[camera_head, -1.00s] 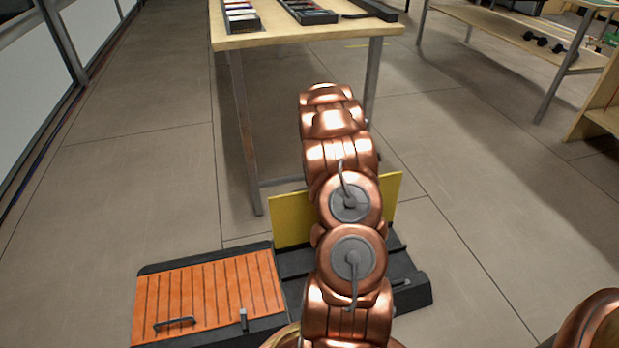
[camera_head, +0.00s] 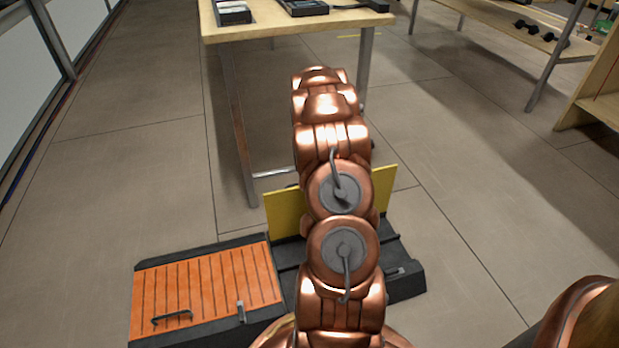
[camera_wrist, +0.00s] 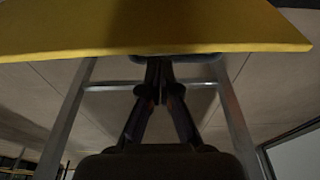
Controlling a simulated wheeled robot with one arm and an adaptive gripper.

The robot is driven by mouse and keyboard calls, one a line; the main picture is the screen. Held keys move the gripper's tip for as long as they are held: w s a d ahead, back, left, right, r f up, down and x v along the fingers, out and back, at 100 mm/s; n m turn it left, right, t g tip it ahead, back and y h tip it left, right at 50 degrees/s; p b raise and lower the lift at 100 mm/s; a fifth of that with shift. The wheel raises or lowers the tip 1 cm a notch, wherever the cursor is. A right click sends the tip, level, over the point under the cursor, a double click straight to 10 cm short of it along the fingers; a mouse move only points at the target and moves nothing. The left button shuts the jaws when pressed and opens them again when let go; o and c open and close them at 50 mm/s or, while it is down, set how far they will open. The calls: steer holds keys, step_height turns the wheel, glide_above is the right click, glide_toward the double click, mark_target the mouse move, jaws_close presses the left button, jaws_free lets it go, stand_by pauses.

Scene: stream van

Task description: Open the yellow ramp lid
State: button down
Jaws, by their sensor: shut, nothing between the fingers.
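The yellow ramp lid (camera_head: 284,213) stands raised and nearly upright on the black ramp base (camera_head: 407,286) in the head view. My copper arm covers its middle. In the wrist view the lid (camera_wrist: 150,28) spans the top of the picture. My gripper (camera_wrist: 159,76) is shut and empty, its fingertips just below the lid's edge in that picture. A dark bar (camera_wrist: 205,58) shows along the lid's edge by the fingertips; I cannot tell whether they touch. In the head view the gripper is hidden behind my arm and the lid.
An orange slatted lid (camera_head: 205,284) with a small handle (camera_head: 172,317) lies closed to the left of the ramp. A wooden table (camera_head: 300,25) with metal legs stands just behind the lid. Open floor (camera_head: 480,220) lies to the right, with shelving farther back.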

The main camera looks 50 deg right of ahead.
steer(key=v, duration=1.1)
steer(key=s+a+r+n+g+y+p, duration=0.1)
steer(key=s+a+r+n+y+p, duration=0.2)
steer(key=a+r+p, duration=2.1)
steer(key=s+a+r+n+g+p, duration=0.1)
steer(key=s+a+r+p, duration=0.6)
steer(key=s+a+r, duration=0.3)
steer(key=s+a+r+n+g+h+p, duration=0.1)
steer(key=s+a+r+p, duration=0.6)
steer(key=r, duration=1.1)
steer(key=s+a+n, duration=0.1)
steer(key=s+a, duration=0.3)
steer(key=s, duration=0.2)
steer(key=shift+s+n+g+h, duration=0.3)
steer(key=shift+g, duration=0.1)
steer(key=shift+a+r, duration=0.1)
